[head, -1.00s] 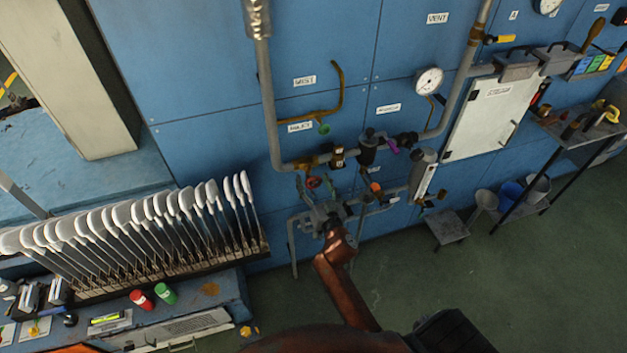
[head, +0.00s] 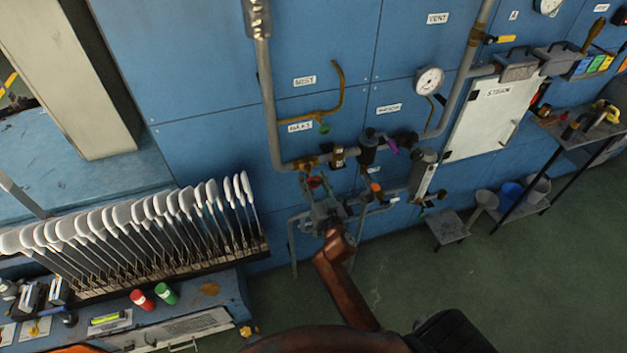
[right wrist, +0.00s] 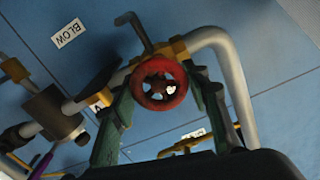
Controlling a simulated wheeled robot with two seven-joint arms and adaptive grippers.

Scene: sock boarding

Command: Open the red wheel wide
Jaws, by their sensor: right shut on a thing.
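The red wheel (right wrist: 160,103) is a small round handwheel with a spoked middle, seen nearly face-on in the right wrist view. In the head view, the red wheel (head: 315,183) is on the pipework low on the blue wall, partly covered by my gripper. My right gripper (right wrist: 161,84) has one greenish finger on each side of the wheel, closed on its rim. It also shows in the head view as the right gripper (head: 316,186) at the end of my brown arm. My left gripper is not in view.
Grey pipes (head: 272,120) and a pressure gauge (head: 429,81) surround the wheel. An orange knob (head: 375,187) sits just right of it. Open green floor (head: 400,275) lies below right.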

